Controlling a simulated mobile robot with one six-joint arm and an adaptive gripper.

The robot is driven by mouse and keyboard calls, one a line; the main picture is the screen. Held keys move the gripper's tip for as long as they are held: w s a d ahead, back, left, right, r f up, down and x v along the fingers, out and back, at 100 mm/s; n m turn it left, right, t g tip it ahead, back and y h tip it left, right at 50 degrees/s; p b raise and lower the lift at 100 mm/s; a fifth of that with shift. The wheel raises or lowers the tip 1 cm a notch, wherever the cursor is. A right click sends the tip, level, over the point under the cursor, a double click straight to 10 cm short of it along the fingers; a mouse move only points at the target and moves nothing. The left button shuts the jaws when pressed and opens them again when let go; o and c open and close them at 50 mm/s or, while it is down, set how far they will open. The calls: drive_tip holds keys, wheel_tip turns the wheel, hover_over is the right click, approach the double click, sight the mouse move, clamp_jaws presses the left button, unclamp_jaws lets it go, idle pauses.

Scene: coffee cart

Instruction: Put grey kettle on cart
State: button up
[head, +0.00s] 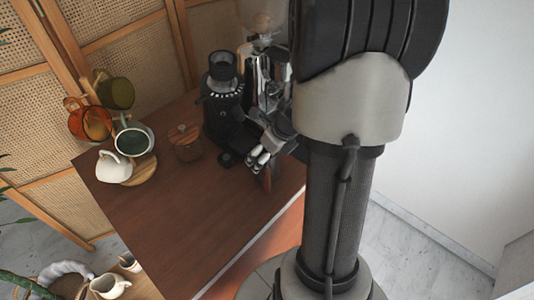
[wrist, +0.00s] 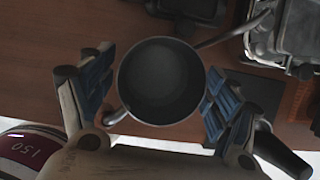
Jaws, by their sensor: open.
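The grey kettle (wrist: 160,80) shows in the wrist view from above as a dark, round, open vessel, with a thin curved part at its upper right and another at its lower left. My gripper (wrist: 157,92) is open, with its blue-padded fingers on either side of the kettle. I cannot tell whether the pads touch it, or whether it rests on a surface. I cannot clearly make out the kettle there.
A wooden-lidded jar (head: 185,143) and several cups, including a white one (head: 113,168), stand further left. A dark red object marked 150 (wrist: 30,150) is at lower left. The cart's front middle is clear.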

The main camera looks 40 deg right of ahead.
idle(0.3)
drive_tip(key=shift+r, duration=0.25)
drive_tip(key=p+v, duration=0.6)
drive_tip(key=v, duration=0.5)
drive_tip(key=shift+s+r, duration=0.25)
drive_tip(key=shift+r, duration=0.05)
